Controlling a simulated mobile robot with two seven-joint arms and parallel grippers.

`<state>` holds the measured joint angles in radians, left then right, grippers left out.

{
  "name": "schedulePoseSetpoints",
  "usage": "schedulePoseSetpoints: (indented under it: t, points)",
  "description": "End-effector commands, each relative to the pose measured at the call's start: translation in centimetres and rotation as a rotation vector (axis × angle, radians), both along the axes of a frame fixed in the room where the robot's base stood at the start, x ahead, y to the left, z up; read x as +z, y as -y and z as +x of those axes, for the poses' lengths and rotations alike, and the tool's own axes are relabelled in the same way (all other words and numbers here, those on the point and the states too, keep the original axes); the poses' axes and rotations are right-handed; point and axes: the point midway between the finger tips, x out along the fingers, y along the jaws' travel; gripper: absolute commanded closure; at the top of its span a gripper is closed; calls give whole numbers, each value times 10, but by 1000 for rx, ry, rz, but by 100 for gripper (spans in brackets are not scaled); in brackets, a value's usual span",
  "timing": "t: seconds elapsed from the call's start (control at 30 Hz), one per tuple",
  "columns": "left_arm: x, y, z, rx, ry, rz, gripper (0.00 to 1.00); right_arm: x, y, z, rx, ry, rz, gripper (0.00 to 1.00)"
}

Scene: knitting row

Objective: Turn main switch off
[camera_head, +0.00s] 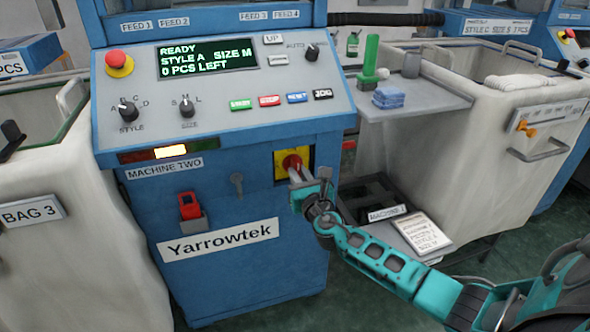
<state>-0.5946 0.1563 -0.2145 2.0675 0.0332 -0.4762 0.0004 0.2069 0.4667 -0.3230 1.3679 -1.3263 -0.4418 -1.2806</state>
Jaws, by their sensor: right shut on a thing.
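The main switch (291,161) is a red knob on a yellow plate, low on the right front of the blue machine labelled MACHINE TWO (225,210). My right gripper (296,173) reaches it from the lower right and is shut on the red knob. The fingers hide part of the knob, so its exact angle is hard to tell. The display (207,58) is lit and reads READY, STYLE A, SIZE M, 0 PCS LEFT. My left gripper is not in view.
A red padlock (189,206) sits in a holder left of the switch. A red emergency button (118,63) and dials are on the panel above. A side shelf (425,100) with tools and cloths stands right.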

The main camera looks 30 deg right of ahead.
Motion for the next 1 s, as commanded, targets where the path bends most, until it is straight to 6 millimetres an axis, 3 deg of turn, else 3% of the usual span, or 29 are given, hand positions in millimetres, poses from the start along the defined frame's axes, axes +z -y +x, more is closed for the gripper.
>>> schedulePoseSetpoints:
  t: [0.17, 0.7, 1.0]
  points:
    - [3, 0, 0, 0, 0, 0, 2, 1, 0, 0, 0, -6, -22, 100]
    - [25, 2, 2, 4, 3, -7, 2, 1, 0, 0, 1, -83, -343, 100]
    - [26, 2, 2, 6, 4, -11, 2, 0, 0, 0, 1, -90, -376, 100]
